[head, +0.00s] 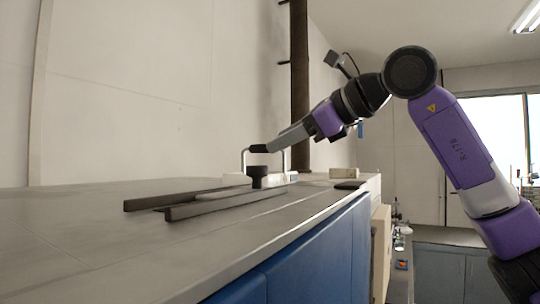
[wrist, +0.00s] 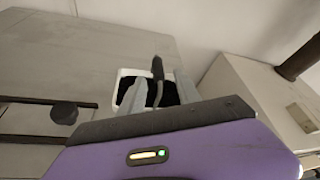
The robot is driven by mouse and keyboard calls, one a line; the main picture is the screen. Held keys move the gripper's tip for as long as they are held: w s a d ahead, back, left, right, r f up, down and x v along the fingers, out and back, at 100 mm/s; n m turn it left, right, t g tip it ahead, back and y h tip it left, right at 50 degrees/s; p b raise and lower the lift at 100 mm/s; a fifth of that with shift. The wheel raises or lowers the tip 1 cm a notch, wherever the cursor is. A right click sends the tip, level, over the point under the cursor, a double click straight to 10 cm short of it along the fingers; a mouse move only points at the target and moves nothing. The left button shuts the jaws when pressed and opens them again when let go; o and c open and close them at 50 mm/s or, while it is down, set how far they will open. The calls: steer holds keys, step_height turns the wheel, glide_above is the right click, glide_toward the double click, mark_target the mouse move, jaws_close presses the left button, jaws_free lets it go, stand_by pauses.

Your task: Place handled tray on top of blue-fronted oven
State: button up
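The handled tray is a shallow white tray (head: 236,180) with a dark inside and a tall arched metal handle with a black grip (head: 257,148). It appears to rest on the grey top (head: 70,225) of the blue-fronted oven (head: 310,262), behind the dark rails. In the wrist view the tray (wrist: 122,91) lies beyond my fingers. My gripper (head: 271,147) is at the handle's height in the head view. In the wrist view my gripper (wrist: 158,78) is open, its fingers on either side of the black grip with gaps visible. Any contact is hard to tell.
Dark rails (head: 190,209) and a black knob (head: 258,172) sit on the oven top in front of the tray. A small beige box (head: 344,173) stands farther right. A dark vertical pipe (head: 299,75) runs up the wall behind. The left part of the top is clear.

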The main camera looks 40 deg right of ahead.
steer(key=b+v, duration=0.1)
steer(key=v, duration=0.5)
steer(key=shift+s+b, duration=0.3)
steer(key=shift+b, duration=0.05)
steer(key=shift+s, duration=0.1)
